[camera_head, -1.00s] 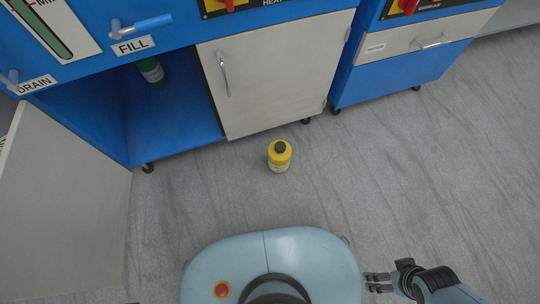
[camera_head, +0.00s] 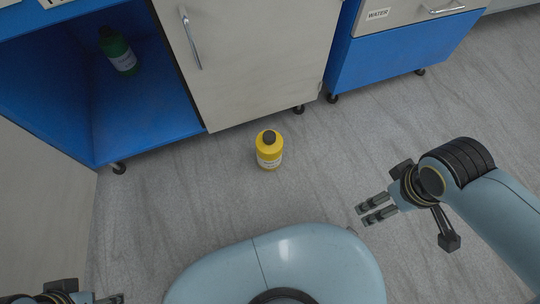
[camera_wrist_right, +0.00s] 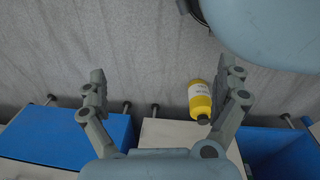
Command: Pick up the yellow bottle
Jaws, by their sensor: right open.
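The yellow bottle (camera_head: 269,150) has a black cap and a pale label. It stands upright on the grey floor in front of the cabinet's white door. My right gripper (camera_head: 361,215) is open and empty, to the right of the bottle and apart from it. In the right wrist view the bottle (camera_wrist_right: 200,101) shows near the right-hand finger, and the open gripper (camera_wrist_right: 163,82) has nothing between its fingers. My left gripper (camera_head: 121,298) only just shows at the bottom left edge, and its jaws are not clear.
A blue cabinet with an open bay (camera_head: 150,110) holds a green bottle (camera_head: 117,50). Its white door (camera_head: 255,55) is shut, and an open door panel (camera_head: 40,200) stands at left. A second blue cabinet (camera_head: 385,55) stands at right. The floor around the yellow bottle is clear.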

